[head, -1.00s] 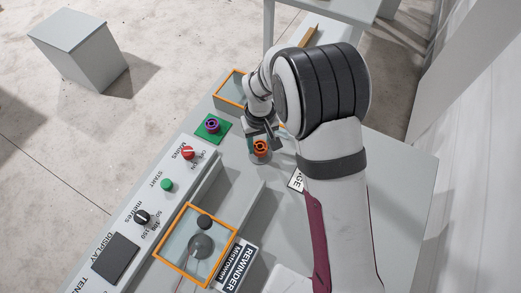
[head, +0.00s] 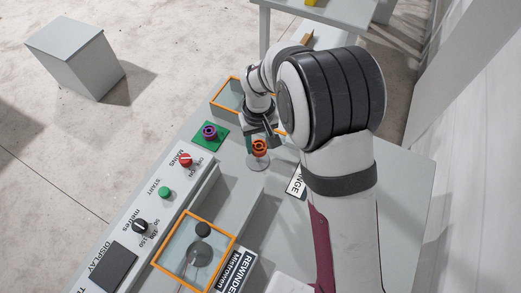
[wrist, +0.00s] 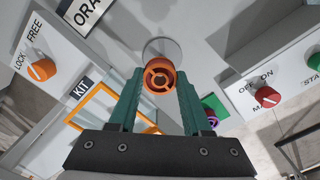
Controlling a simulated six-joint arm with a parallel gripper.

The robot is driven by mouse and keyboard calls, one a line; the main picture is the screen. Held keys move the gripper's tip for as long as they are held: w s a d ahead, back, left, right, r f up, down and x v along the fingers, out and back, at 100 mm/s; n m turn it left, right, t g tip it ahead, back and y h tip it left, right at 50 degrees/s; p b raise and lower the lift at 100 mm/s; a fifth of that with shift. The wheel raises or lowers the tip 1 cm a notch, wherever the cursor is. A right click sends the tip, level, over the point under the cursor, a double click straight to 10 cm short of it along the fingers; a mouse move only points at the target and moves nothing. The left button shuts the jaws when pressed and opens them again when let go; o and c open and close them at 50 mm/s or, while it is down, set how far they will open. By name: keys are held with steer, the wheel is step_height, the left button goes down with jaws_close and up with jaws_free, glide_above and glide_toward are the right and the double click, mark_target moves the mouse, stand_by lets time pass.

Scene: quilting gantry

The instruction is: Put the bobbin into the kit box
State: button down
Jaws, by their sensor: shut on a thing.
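The orange bobbin (head: 259,147) is between the fingertips of my gripper (head: 263,134), just above a pale round spot on the grey bench. In the wrist view the bobbin (wrist: 159,77) sits end-on between the two green fingers (wrist: 160,88), which are shut on it. The kit box (head: 225,94) has an orange rim and stands behind my gripper, largely hidden by my arm. In the wrist view its rim (wrist: 82,94) shows at the left, beside a KIT label.
A purple bobbin (head: 209,132) sits on a green pad (head: 215,140) left of my gripper. The control panel with a red knob (head: 185,160) runs along the left edge. An orange-framed window (head: 178,243) lies nearer. Bench surface right of my arm is clear.

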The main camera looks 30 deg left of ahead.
steer(key=w+d+r+m, duration=0.6)
steer(key=w+d+m, duration=0.3)
steer(key=w, duration=0.2)
steer(key=a+f, duration=0.2)
steer(key=a, duration=0.1)
steer(key=a+f, duration=0.2)
steer(key=a, duration=0.2)
steer(key=a+f, duration=0.2)
steer(key=a, duration=0.1)
steer(key=shift+s+a+f, duration=0.2)
steer(key=shift+a, duration=0.05)
steer(key=shift+a+f, duration=0.1)
steer(key=shift+f, duration=1.95)
steer(key=shift+f, duration=0.1)
steer(key=shift+c, duration=1.7)
jaws_free()
